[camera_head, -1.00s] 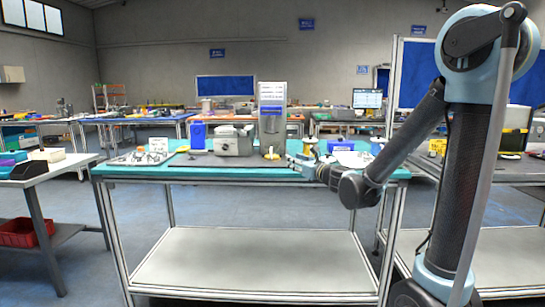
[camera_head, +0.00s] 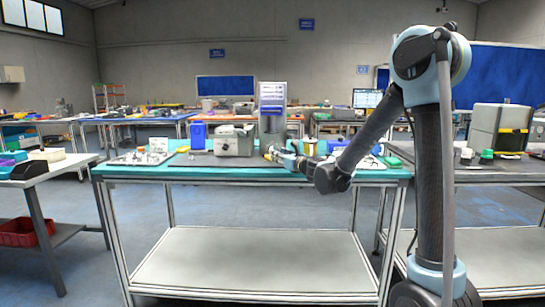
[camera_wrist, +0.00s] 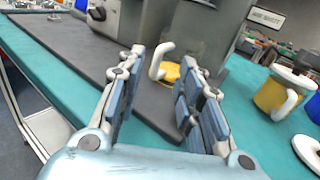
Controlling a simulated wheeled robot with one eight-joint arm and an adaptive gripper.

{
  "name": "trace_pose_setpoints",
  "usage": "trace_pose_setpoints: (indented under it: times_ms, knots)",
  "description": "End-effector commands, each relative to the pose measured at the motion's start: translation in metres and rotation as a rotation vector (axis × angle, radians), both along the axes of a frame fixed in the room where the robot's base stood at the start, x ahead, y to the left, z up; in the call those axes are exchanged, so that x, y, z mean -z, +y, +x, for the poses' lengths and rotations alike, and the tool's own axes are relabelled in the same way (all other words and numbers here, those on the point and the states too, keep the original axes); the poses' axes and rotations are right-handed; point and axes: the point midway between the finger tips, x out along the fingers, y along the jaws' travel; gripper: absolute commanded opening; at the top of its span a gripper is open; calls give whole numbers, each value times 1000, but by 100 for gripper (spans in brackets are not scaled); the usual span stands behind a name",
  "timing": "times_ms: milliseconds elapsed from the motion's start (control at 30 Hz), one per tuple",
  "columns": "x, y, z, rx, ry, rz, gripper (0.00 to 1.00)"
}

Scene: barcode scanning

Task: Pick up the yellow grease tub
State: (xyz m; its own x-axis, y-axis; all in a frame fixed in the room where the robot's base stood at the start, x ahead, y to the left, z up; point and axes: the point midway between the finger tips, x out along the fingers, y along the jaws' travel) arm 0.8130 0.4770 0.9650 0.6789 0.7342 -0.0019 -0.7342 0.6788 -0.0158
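My gripper (camera_head: 271,152) reaches left over the teal-topped table. In the wrist view, my gripper (camera_wrist: 162,60) is open and empty. A low yellow thing with a white hooked handle (camera_wrist: 170,72) stands beyond and between its fingertips, on the dark mat, partly covered by the right finger. A larger yellow tub with a white top and white handle (camera_wrist: 272,96) stands on the teal surface to the right, apart from the fingers. In the head view, this tub (camera_head: 310,148) shows just behind my arm. I cannot tell from the label which one is grease.
A grey machine (camera_head: 233,141) and a tall grey unit with blue-white panels (camera_head: 271,105) stand behind the mat (camera_wrist: 75,55). A blue bin (camera_head: 197,136) is to the left. A white roll-like item (camera_wrist: 308,150) lies at the right of the wrist view.

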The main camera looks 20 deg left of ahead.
Motion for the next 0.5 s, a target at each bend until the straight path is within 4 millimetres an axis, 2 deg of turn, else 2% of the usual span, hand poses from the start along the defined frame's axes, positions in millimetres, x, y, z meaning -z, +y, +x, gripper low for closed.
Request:
trace_pose_setpoints:
  times_ms: [300,500]
  knots:
    - [3,30,25,0,0,0,33]
    - [3,36,31,0,0,0,33]
